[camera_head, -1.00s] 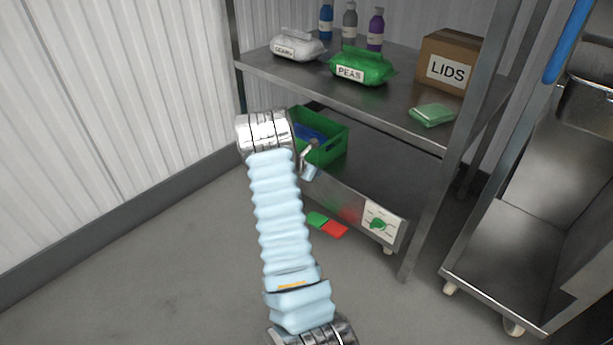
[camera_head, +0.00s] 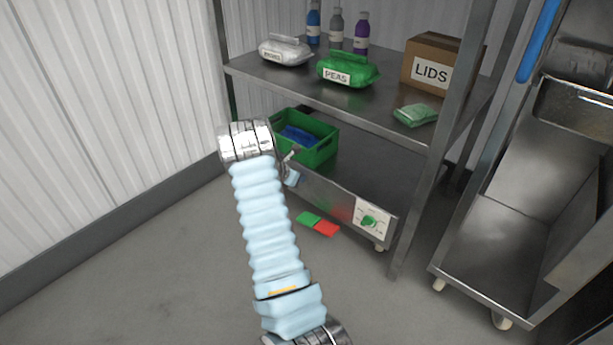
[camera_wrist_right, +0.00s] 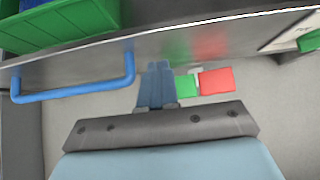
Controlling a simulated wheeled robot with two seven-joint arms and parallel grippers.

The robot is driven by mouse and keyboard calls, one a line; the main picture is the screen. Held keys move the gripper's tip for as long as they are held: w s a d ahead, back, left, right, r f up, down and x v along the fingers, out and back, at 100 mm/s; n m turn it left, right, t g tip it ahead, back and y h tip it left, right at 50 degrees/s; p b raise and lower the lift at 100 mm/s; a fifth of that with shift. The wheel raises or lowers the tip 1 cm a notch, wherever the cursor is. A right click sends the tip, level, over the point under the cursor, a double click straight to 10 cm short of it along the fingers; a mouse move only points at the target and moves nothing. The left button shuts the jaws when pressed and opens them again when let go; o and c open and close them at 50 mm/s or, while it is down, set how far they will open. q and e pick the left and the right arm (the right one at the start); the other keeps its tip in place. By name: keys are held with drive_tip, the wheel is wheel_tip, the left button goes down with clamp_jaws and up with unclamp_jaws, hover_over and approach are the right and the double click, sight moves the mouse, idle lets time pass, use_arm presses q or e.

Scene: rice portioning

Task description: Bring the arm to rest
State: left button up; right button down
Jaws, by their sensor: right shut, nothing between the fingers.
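My right arm, in a pale blue ribbed sleeve with metal cuffs, reaches up the middle of the head view. Its gripper (camera_head: 291,172) is small and partly hidden beside the upper cuff, close to the front edge of the lower shelf. In the right wrist view the two blue fingers (camera_wrist_right: 156,86) lie together, shut with nothing between them, below the metal shelf edge and over the grey floor. My left gripper is not in view.
The metal rack (camera_head: 405,190) holds a green crate (camera_head: 320,153), a PEAS bag (camera_head: 350,72) and a LIDS box (camera_head: 431,70). A blue bar handle (camera_wrist_right: 75,91) is left of the fingers. Green and red pieces (camera_head: 327,229) lie on the floor. A metal cart (camera_head: 480,240) stands right. Floor at left is clear.

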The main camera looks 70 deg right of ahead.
drive_tip(key=p+v, duration=0.1)
drive_tip(key=v, duration=0.9)
drive_tip(key=shift+w, duration=0.1)
drive_tip(key=w+a+f+m+t+y+p, duration=0.15)
drive_tip(key=w+a+f+y, duration=0.35)
drive_tip(key=a, duration=0.9)
drive_tip(key=a+f+m+t+y+p, duration=0.1)
drive_tip(key=a+f+m+y+p, duration=0.2)
drive_tip(key=a+f, duration=0.75)
drive_tip(key=s+a+r+m+y+p, duration=0.1)
drive_tip(key=s+a+r+m, duration=0.1)
drive_tip(key=a, duration=0.9)
drive_tip(key=s+a+r+m+t+y+p, duration=0.1)
drive_tip(key=a+m, duration=0.4)
drive_tip(key=a, duration=0.6)
drive_tip(key=s+a+r+m+y+p, duration=0.2)
drive_tip(key=s+a+m+y, duration=0.1)
drive_tip(key=a, duration=0.8)
drive_tip(key=s+m, duration=0.1)
drive_tip(key=s, duration=0.1)
drive_tip(key=shift+s+a+r+m+p, duration=0.3)
drive_tip(key=shift+s+r+m+p, duration=0.05)
drive_tip(key=shift+r, duration=0.05)
